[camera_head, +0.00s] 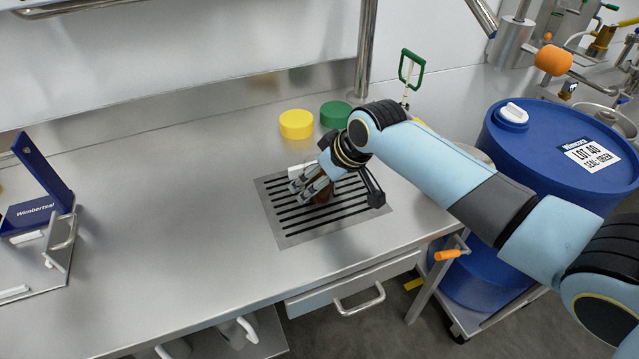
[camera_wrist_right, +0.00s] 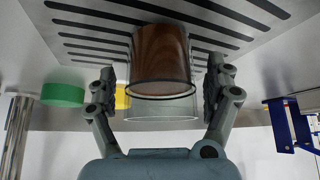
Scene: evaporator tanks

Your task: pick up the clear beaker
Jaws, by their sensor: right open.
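The clear beaker (camera_wrist_right: 162,62) holds something dark brown and stands on the slotted drain grate (camera_head: 290,222). In the head view, only a brown part of the beaker (camera_head: 324,194) shows behind my fingers. My right gripper (camera_head: 308,184) is at the beaker, low over the grate. In the right wrist view, my right gripper (camera_wrist_right: 162,82) is open, with one finger on each side of the beaker. Small gaps show between the fingers and the glass. My left gripper is not in view.
A yellow lid (camera_head: 296,124) and a green lid (camera_head: 336,114) lie behind the grate. A blue stand (camera_head: 42,185) is at the left. The steel bench (camera_head: 170,220) is clear between stand and grate.

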